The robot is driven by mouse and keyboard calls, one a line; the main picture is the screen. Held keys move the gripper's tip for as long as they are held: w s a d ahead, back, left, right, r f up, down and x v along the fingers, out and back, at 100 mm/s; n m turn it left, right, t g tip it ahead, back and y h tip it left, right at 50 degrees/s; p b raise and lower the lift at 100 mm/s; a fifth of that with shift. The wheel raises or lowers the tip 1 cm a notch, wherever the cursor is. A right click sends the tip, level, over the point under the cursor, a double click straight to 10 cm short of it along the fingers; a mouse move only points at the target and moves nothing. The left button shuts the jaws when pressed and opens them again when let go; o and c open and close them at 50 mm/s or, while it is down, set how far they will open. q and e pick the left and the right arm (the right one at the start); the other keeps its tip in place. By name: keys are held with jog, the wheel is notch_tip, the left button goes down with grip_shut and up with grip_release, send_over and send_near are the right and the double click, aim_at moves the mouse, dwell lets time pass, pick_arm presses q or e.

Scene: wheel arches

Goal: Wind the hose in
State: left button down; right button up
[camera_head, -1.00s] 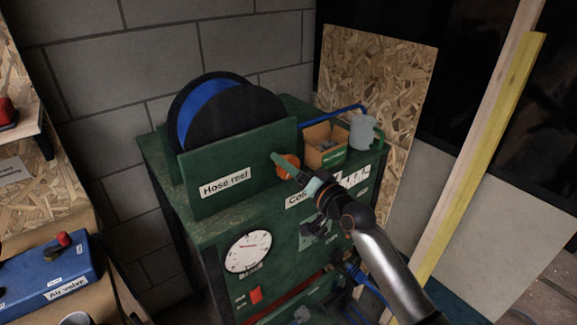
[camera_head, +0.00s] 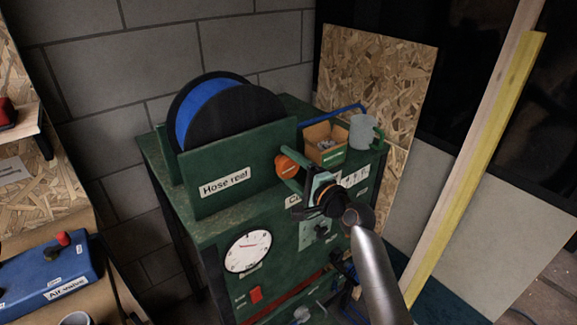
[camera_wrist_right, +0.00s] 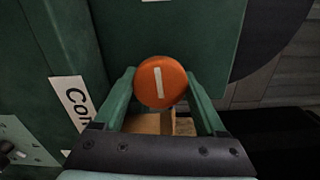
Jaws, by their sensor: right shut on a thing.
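The hose reel (camera_head: 232,115) is a black disc with blue hose (camera_head: 203,100) wound on it, set behind a green panel labelled "Hose reel". An orange round knob (camera_head: 287,165) sits on the right end of that panel. In the wrist view the knob (camera_wrist_right: 161,82) shows a white stripe on its face. My right gripper (camera_head: 292,172) is shut on the knob, with one green finger on each side of it in the wrist view (camera_wrist_right: 161,95). A blue length (camera_head: 345,111) runs behind the open box. My left gripper is not in view.
A small open box (camera_head: 325,146) and a grey mug (camera_head: 362,132) stand on the green cabinet, right of the knob. A gauge (camera_head: 247,251) and red switch (camera_head: 255,294) are on its front. A blue air valve unit (camera_head: 45,273) is at the left. Boards lean at the right.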

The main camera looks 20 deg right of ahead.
jog(key=shift+f+m, duration=0.1)
jog(key=shift+m, duration=0.7)
jog(key=o, duration=1.3)
jog(key=b+v, duration=0.1)
jog(key=v, duration=1.1)
jog(key=shift+s, duration=0.25)
jog(key=shift+d, duration=0.1)
